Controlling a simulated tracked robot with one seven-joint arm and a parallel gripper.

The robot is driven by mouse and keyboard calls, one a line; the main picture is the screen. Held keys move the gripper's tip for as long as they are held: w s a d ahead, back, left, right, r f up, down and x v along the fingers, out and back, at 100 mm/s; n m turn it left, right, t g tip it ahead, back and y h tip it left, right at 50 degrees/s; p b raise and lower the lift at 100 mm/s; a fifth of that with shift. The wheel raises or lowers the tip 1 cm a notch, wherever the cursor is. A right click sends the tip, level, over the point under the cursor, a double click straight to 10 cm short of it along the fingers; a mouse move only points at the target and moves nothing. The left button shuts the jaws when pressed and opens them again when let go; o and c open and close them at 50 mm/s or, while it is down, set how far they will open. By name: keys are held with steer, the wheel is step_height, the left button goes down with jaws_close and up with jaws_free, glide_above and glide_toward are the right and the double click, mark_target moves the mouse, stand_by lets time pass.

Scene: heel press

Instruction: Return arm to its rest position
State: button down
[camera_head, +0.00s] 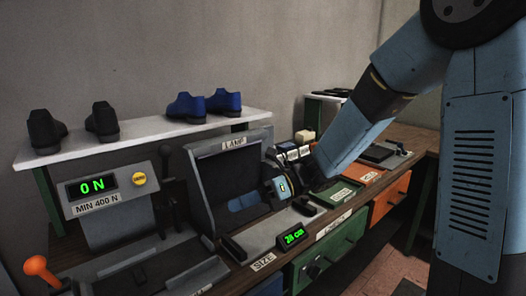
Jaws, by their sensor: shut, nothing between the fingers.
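My arm reaches down from the upper right, its blue forearm crossing to the bench. My gripper (272,184) is at its end, low in front of the right side of the grey lamp unit (196,190), with nothing seen held. It is shut, though its fingertips are small and dark against the bench. The press (108,193) stands at the left with a green "0 N" display, a "MIN 400 N" label and a yellow button. The size gauge (255,238) in front of the gripper reads "28 cm".
A white shelf (150,128) carries dark shoes (47,131) and blue shoes (187,107). An orange-knobbed lever (36,266) stands at lower left. A green tray (338,193) and an orange tray (362,173) lie right of the gripper, close to my arm. Open floor shows at lower right.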

steer(key=s+d+r+n+t+h, duration=0.2)
steer(key=d+n, duration=0.4)
steer(key=d, duration=0.3)
steer(key=s+d+r+n+t+h, duration=0.2)
steer(key=s+d+n+t+h, duration=0.3)
steer(key=d, duration=0.5)
steer(key=s+d+r+n+t+h, duration=0.2)
steer(key=s+d+n+t+h, duration=0.1)
steer(key=d+n+h, duration=0.4)
steer(key=d+n+t, duration=0.1)
steer(key=d+n, duration=0.1)
steer(key=d, duration=0.1)
steer(key=shift+s+r, duration=0.15)
steer(key=shift+r, duration=0.25)
